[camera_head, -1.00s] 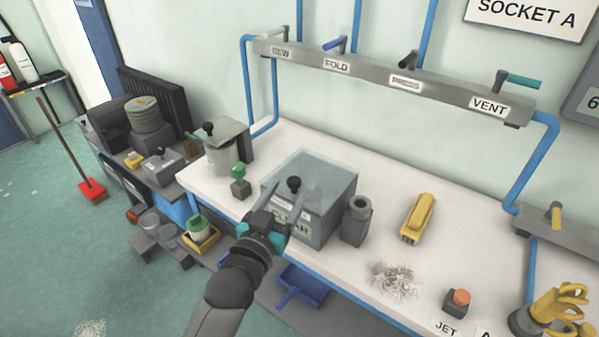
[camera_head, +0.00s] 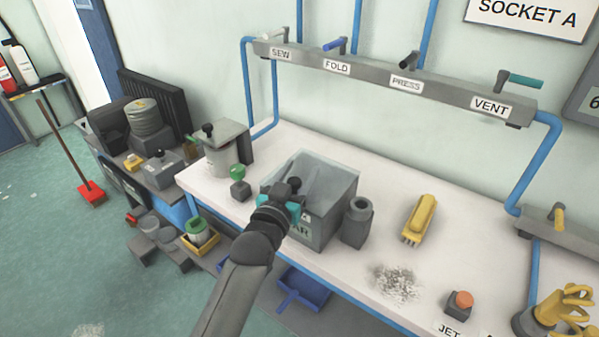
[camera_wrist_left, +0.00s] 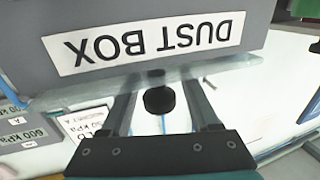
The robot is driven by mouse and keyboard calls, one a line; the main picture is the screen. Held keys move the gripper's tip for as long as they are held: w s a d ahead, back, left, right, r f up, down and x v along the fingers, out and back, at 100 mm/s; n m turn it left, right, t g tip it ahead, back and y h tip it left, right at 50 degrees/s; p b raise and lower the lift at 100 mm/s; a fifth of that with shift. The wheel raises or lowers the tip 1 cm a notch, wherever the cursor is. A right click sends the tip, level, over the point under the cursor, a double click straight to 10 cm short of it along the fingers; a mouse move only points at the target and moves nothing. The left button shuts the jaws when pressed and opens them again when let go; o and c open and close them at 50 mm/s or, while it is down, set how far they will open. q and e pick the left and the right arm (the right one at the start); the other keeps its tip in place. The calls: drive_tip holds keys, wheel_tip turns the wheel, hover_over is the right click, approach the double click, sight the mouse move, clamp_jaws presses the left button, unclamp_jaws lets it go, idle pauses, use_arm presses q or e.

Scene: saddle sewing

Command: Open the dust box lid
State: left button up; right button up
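The grey dust box (camera_head: 335,222) stands on the white workbench with a clear lid on top; its DUST BOX label (camera_wrist_left: 145,42) appears upside down in the left wrist view. The lid (camera_wrist_left: 140,82) shows edge-on there, along the box's edge, and appears to lie on it. The black lid knob (camera_wrist_left: 159,99) is between the two fingers of my left gripper (camera_wrist_left: 162,110), with a visible gap on both sides, so the gripper is open around it. In the head view my left gripper (camera_head: 287,196) covers the front of the lid. My right gripper is out of view.
A grey cylinder (camera_head: 356,222) stands close right of the box. A green-knobbed block (camera_head: 239,188) and a lidded pot (camera_head: 222,150) stand left. A yellow brush (camera_head: 419,218), pale scraps (camera_head: 396,283) and an orange button (camera_head: 461,301) lie right. A pipe rail (camera_head: 400,78) runs behind.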

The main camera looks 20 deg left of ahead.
use_arm(q)
clamp_jaws()
idle(1.2)
